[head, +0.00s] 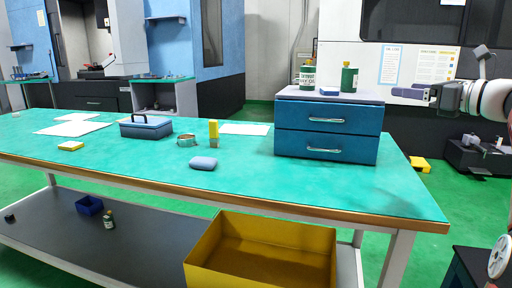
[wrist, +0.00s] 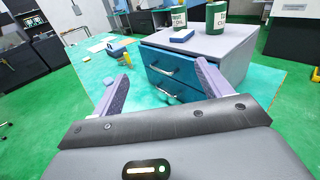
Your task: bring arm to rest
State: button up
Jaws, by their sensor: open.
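My gripper (head: 424,93) is at the right of the head view, raised in the air to the right of the blue drawer unit (head: 328,128) and clear of it. In the wrist view my gripper (wrist: 162,84) shows two purple fingers spread wide, with nothing between them. The drawer unit (wrist: 205,66) lies ahead of the fingers, with both drawers closed. It stands on the green workbench (head: 300,185). My arm (head: 490,98) reaches in from the right edge of the head view.
Two green bottles (head: 349,78) and a blue block (head: 330,91) stand on the drawer unit. A yellow bin (head: 262,225) sits below. The bench's front right is clear.

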jog(key=s+a+f+n+g+h, duration=0.25)
jog(key=s+a+f+n, duration=0.3)
jog(key=a+f, duration=0.35)
jog(key=s+a+f+n+g+h, duration=0.2)
jog(key=s+a+f+n+g, duration=0.2)
jog(key=a+f+n, duration=0.45)
jog(key=s+a+f+n+g+h, duration=0.2)
jog(key=s+f+n+h, duration=0.3)
jog(key=s+f+n, duration=0.9)
jog(key=s+a+f, duration=0.1)
jog(key=s+f, duration=0.2)
jog(key=s, duration=0.3)
jog(key=shift+s+f+n+g, duration=0.2)
jog(key=shift+f+n+g, duration=0.1)
jog(key=shift+n+g, duration=0.1)
jog(key=shift+c, duration=0.5)
